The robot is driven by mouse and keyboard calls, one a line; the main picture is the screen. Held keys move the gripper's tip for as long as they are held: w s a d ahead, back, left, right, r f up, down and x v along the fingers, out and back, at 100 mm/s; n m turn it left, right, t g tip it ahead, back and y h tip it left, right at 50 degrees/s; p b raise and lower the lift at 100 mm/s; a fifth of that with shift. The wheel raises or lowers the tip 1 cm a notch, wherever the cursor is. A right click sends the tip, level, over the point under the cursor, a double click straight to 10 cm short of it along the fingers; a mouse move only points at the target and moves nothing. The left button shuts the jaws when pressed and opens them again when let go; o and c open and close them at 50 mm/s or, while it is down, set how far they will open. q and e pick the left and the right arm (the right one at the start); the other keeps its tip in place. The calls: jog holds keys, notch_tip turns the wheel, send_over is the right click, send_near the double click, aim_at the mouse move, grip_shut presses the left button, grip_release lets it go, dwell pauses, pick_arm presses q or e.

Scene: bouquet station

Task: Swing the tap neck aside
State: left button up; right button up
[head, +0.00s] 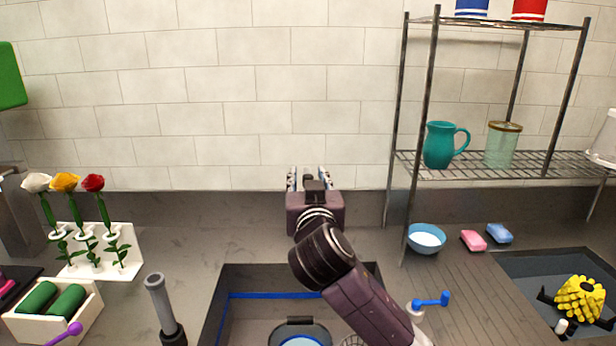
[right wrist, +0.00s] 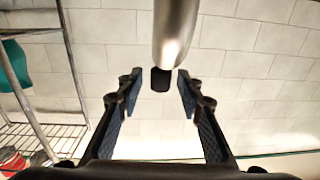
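A smooth silver metal tube with a black tip, which looks like the tap neck (right wrist: 176,32), comes in from the top of the right wrist view. In the head view my right gripper (head: 308,180) is raised above the back of the sink (head: 228,310), fingers up and apart. The tap neck is not clear there, probably hidden by my arm. A blue lever (head: 430,301) on a white base stands right of the sink. My left gripper is not in view.
A wire shelf (head: 500,163) with a teal jug (head: 439,146) stands to the right. A blue bowl (head: 426,239) and sponges (head: 473,240) lie below it. A flower rack (head: 125,248) is at left. A grey upright cylinder (head: 160,303) stands left of the sink.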

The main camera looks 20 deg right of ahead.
grip_shut()
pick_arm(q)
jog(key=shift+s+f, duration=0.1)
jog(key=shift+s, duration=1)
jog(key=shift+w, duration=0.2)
pick_arm(e)
jog(key=shift+d, duration=0.1)
